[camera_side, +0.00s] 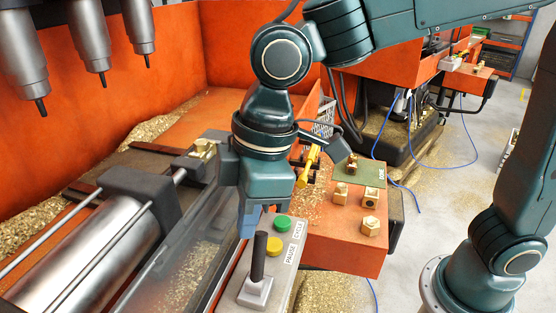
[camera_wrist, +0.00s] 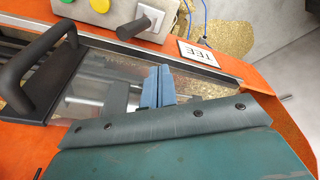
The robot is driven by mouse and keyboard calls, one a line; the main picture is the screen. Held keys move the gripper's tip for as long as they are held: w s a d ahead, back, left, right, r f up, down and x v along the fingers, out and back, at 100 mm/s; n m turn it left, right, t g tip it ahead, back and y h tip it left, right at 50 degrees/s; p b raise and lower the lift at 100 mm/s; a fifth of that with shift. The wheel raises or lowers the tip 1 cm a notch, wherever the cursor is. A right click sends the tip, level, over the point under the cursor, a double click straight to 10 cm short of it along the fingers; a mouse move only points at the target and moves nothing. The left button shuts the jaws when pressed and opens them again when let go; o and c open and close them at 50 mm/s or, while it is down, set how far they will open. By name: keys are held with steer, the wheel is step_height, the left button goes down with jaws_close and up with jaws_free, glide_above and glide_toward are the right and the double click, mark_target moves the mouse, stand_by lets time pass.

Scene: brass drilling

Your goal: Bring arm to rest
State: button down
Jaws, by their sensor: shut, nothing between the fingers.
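My gripper (camera_side: 249,222) points down in the side view, its blue fingers shut and empty. It is above the clear guard beside the grey control box (camera_side: 236,276), close to the black-handled lever (camera_side: 258,262). In the wrist view the blue fingers of my gripper (camera_wrist: 158,86) lie together over the clear cover, with nothing seen between them. I cannot tell whether the fingertips touch anything.
A green button (camera_side: 282,223) and yellow button (camera_side: 274,245) sit on the box. Several brass pieces (camera_side: 371,226) stand on the orange table near a green mat (camera_side: 372,172). Drill spindles (camera_side: 87,38) hang upper left. A black handle (camera_wrist: 40,65) shows in the wrist view.

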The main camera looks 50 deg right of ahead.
steer(key=s+d+m+t, duration=0.1)
steer(key=s+d+m, duration=0.2)
steer(key=d, duration=0.6)
steer(key=s+d+r+m+t+h, duration=0.1)
steer(key=s+d+m, duration=0.3)
steer(key=d, duration=0.5)
steer(key=s+d+m+t+h, duration=0.1)
steer(key=s+d+m+t, duration=0.1)
steer(key=d, duration=0.7)
steer(key=s+m, duration=0.1)
steer(key=m, duration=0.1)
steer(key=shift+s+r+m, duration=0.25)
steer(key=shift+r+m, duration=0.05)
steer(key=shift+m, duration=0.1)
steer(key=c, duration=2.2)
jaws_free()
